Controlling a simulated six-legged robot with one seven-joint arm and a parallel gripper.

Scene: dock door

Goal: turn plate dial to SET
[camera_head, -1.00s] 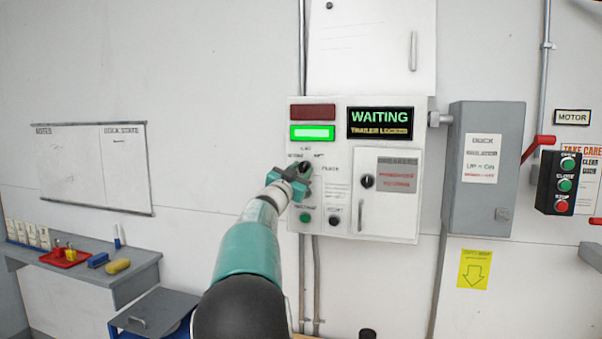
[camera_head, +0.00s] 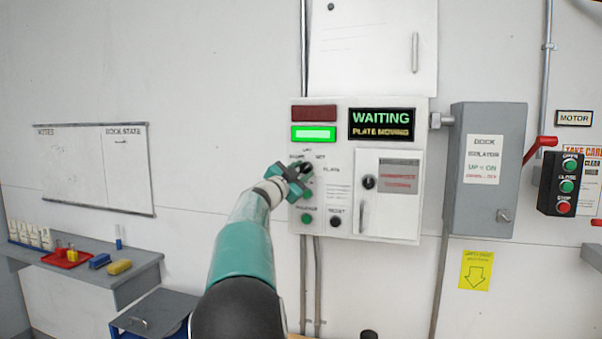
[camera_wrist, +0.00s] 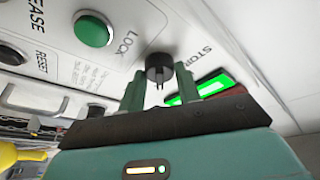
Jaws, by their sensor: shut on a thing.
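The plate dial (camera_head: 306,167) is a small black knob on the white control panel, beside the printed word PLATE, with STORE, LIP and SET lettering around it. It also shows in the wrist view (camera_wrist: 159,67), between my two green fingertips. My gripper (camera_head: 299,178) is shut on the dial; its jaws partly cover it in the head view. I cannot tell which mark the dial points at. The panel display (camera_head: 381,124) reads WAITING in green and PLATE MOVING in yellow below.
A lit green lamp (camera_head: 313,134) sits under a dark red one (camera_head: 313,113). A green button (camera_head: 306,219) and a black reset knob (camera_head: 335,221) are below the dial. A small hatch with a handle (camera_head: 388,195) is to the right, then a grey isolator box (camera_head: 485,205).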

